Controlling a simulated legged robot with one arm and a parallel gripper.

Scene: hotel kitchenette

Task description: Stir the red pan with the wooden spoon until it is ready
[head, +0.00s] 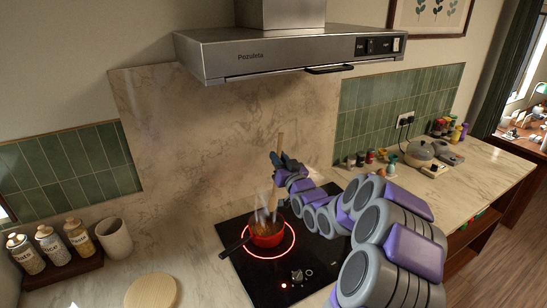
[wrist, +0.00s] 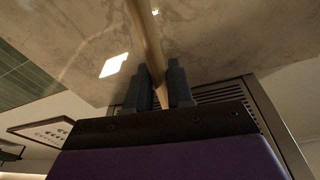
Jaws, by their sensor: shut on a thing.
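The red pan (head: 267,239) stands on a glowing red ring of the black hob in the head view. Brownish food shows inside it, and pale steam rises from it. The wooden spoon (head: 280,146) stands nearly upright, its lower end down in the pan, where the head is hidden. My gripper (head: 284,160) is shut on the spoon's handle above the pan. In the wrist view, my gripper (wrist: 160,88) has a dark finger on each side of the wooden handle (wrist: 147,40).
The range hood (head: 285,55) hangs above the hob (head: 262,285). At left are several labelled bottles (head: 50,244), a white cup (head: 115,238) and a round wooden board (head: 151,291). The pan's dark handle points left.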

